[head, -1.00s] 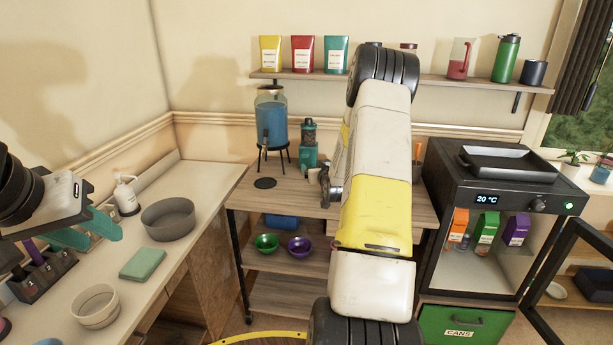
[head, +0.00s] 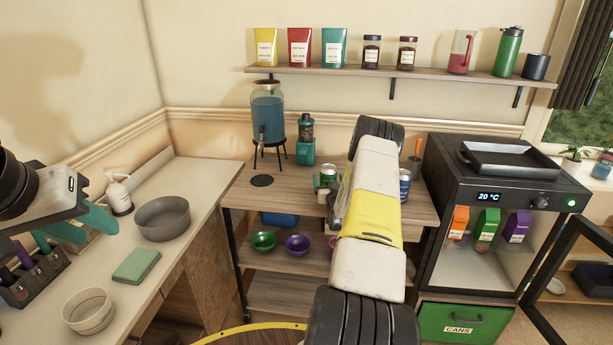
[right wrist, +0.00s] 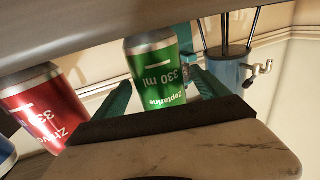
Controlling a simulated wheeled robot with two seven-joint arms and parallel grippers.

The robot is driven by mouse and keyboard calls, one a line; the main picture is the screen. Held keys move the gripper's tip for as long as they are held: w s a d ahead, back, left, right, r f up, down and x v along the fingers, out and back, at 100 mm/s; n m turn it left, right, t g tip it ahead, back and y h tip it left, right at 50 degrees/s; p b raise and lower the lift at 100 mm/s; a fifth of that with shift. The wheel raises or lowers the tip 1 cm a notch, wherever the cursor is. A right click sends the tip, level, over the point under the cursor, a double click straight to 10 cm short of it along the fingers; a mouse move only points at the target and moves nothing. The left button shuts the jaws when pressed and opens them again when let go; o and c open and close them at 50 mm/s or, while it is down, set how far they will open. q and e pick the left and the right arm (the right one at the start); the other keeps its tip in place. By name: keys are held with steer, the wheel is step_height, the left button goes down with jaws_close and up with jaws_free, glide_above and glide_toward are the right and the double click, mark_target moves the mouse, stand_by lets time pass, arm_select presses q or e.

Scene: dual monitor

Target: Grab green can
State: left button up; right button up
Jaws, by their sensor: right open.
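The green can (right wrist: 158,78) shows upside down in the right wrist view, between the two teal fingers of my right gripper (right wrist: 160,92). The fingers are apart, with the can in the gap; I cannot tell how deep it sits or whether they touch it. In the head view the green can (head: 327,174) stands on the wooden table (head: 285,191), just left of my right arm, which hides most of the right gripper. My left gripper (head: 85,225) is over the left counter, teal fingers partly visible; its opening is unclear.
A red can (right wrist: 45,105) stands beside the green one in the right wrist view. A blue can (head: 404,186) is right of my arm.

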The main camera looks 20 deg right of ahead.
steer(key=shift+w+d, duration=0.15)
steer(key=shift+w, duration=0.3)
steer(key=c, duration=1.8)
jaws_close()
steer(key=shift+r, duration=0.1)
